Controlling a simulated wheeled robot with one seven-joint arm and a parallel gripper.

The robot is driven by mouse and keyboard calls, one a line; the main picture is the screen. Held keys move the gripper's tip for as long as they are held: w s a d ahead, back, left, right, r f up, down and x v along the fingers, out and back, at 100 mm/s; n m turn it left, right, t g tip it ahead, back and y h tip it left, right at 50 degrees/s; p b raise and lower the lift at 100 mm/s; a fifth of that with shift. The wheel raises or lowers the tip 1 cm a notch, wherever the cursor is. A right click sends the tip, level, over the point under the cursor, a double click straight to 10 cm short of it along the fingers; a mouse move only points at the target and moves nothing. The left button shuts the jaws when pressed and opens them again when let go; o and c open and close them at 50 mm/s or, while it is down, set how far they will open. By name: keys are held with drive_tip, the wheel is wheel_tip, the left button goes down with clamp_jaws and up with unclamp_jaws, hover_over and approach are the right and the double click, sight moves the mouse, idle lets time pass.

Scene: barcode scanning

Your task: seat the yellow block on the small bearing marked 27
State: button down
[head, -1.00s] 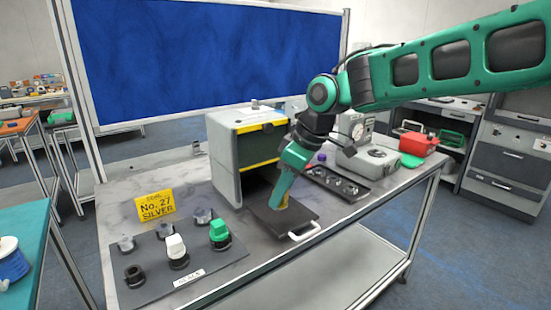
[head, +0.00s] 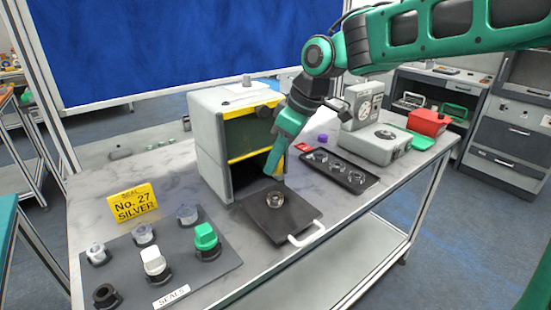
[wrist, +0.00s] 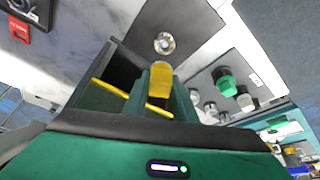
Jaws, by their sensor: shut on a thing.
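The yellow block (wrist: 160,78) shows at my fingertips in the wrist view. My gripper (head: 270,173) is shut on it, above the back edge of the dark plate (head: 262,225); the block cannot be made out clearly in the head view. A small silver ring-shaped bearing (head: 275,199) sits on the plate, with nothing seated on it. It also shows in the wrist view (wrist: 165,43), just beyond the block and apart from it. Its marking is too small to read. A yellow sign (head: 133,202) reads "SEAL No. 27 SILVER".
A grey box press with yellow edges (head: 215,145) stands right behind my gripper. A seals mat (head: 212,262) with several seals, white and green ones among them, lies at front left. A black tray of bearings (head: 352,181) and a grey device (head: 372,147) stand right. The plate has a white handle (head: 308,236).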

drive_tip(key=shift+f, duration=0.1)
drive_tip(key=shift+f, duration=2.45)
drive_tip(key=shift+s+f, duration=0.15)
drive_tip(key=shift+f, duration=0.95)
drive_tip(key=c, duration=1)
unclamp_jaws()
drive_tip(key=shift+c, duration=0.2)
drive_tip(key=shift+r, duration=3.8)
